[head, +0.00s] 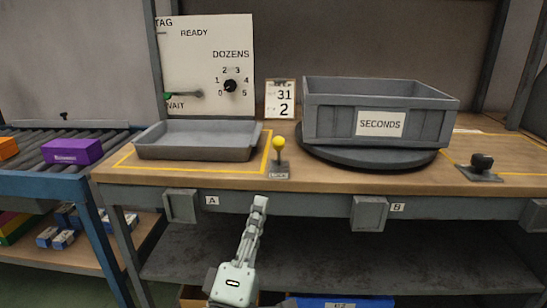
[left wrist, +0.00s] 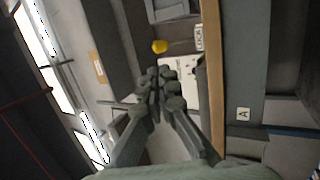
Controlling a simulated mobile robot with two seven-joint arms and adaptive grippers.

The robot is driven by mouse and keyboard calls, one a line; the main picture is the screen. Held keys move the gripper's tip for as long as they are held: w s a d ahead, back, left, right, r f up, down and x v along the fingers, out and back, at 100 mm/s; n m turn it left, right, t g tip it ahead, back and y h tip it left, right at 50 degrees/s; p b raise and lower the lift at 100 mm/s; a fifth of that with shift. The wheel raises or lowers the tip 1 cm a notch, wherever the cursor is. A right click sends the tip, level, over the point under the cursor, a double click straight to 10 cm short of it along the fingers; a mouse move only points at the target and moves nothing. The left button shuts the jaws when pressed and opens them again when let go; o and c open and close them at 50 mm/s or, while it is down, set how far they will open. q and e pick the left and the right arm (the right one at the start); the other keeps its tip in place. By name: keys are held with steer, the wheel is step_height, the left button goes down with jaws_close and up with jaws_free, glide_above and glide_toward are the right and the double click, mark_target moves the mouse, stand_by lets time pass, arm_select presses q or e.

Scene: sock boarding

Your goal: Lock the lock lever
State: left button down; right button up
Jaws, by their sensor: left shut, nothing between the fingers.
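The lock lever has a yellow knob (head: 278,142) on a short stem and stands roughly upright on a small labelled base (head: 278,172) near the table's front edge. Its yellow knob also shows in the left wrist view (left wrist: 159,46), just beyond my fingertips, with the label (left wrist: 199,38) to its right. My left gripper (head: 260,202) is shut and empty, in front of the table edge, below and slightly left of the lever in the head view. It appears apart from the lever. My right gripper is not in view.
A grey tray (head: 198,151) lies left of the lever. A grey SECONDS bin (head: 330,119) sits on a dark turntable (head: 368,158) to the right. A black-knobbed device (head: 481,166) stands at far right. The panel (head: 205,60) with a dial is behind.

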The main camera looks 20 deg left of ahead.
mark_target(277, 148)
arm_select(q)
steer(key=p+x, duration=0.2)
steer(key=x, duration=0.8)
steer(key=shift+r+p, duration=0.2)
steer(key=shift+p, duration=0.15)
steer(key=shift+w+a+r, duration=0.1)
steer(key=shift+w+r, duration=0.05)
steer(key=shift+w, duration=0.4)
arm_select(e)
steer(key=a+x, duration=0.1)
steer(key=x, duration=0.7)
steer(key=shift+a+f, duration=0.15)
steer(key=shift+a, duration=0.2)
arm_select(q)
steer(key=shift+w, duration=0.2)
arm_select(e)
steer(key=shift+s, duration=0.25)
